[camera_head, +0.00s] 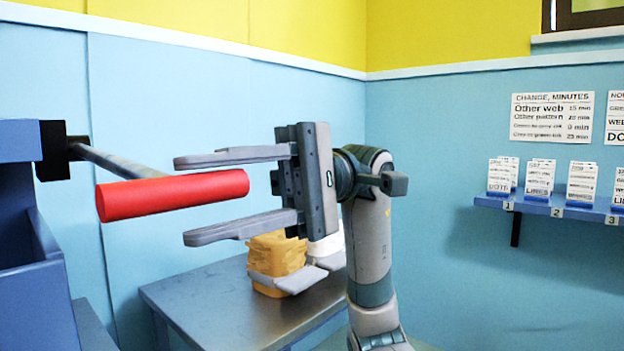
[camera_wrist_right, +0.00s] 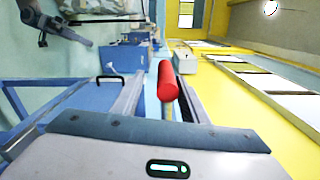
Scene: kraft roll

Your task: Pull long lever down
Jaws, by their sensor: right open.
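The long lever is a grey rod with a thick red handle (camera_head: 150,194). It runs from a black pivot (camera_head: 53,150) on the blue machine and lies nearly level. My right gripper (camera_head: 185,200) is open, with one finger above and one below the red handle in the head view. The handle's free end reaches in between the fingers, with a gap on both sides. In the right wrist view the red handle (camera_wrist_right: 167,80) shows between the two fingers, with nothing clamped. My left gripper does not show in the head view.
The blue machine (camera_head: 40,290) fills the left edge. A grey table (camera_head: 215,300) below the gripper carries a yellowish-brown bundle (camera_head: 277,256). A blue shelf (camera_head: 560,210) with numbered card stacks hangs on the right wall. The air right of my arm is free.

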